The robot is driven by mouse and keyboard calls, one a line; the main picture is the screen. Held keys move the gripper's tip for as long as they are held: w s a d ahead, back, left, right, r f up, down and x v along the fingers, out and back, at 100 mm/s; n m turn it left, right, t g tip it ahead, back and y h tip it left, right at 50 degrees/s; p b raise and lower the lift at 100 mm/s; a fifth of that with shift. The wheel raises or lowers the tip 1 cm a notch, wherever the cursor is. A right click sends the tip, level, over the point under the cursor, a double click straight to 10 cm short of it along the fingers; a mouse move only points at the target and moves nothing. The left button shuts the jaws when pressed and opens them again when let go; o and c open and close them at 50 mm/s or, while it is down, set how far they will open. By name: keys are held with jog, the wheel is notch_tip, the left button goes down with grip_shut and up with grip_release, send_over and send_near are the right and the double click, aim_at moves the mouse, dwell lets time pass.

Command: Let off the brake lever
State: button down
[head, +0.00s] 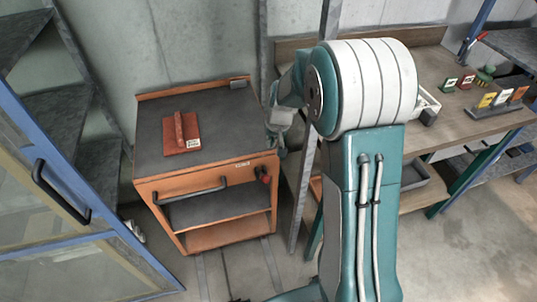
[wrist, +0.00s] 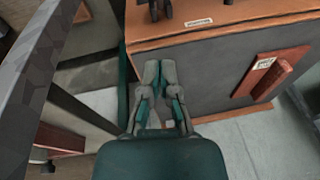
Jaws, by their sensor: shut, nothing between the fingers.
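A lever with a dark red knob (head: 263,175) sits on the front of the orange cart (head: 150,194), at its upper right corner in the head view; I take it for the brake lever. In the wrist view a dark part of this lever (wrist: 155,9) shows at the top edge, partly cut off. My gripper (head: 277,150) is beside the cart's right side in the head view, partly hidden by my arm. In the wrist view my gripper (wrist: 159,68) has its fingertips together and empty, beside the cart's top edge, apart from the lever.
A red float tool (head: 181,135) lies on the cart's dark top. A workbench (head: 455,109) with colored cards stands at right. A blue-framed door (head: 70,190) stands at left. A grey post (head: 303,190) stands right of the cart.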

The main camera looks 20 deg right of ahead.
send_over(263, 176)
jog(key=w+d, duration=0.2)
jog(key=w, duration=0.1)
jog(key=s+d+x, duration=0.1)
jog(key=x, duration=0.7)
jog(key=s+f, duration=0.1)
jog(key=f, duration=0.1)
jog(key=s+f, duration=0.1)
jog(key=f, duration=0.1)
jog(key=shift+s+a, duration=0.35)
jog(key=shift+a, duration=0.05)
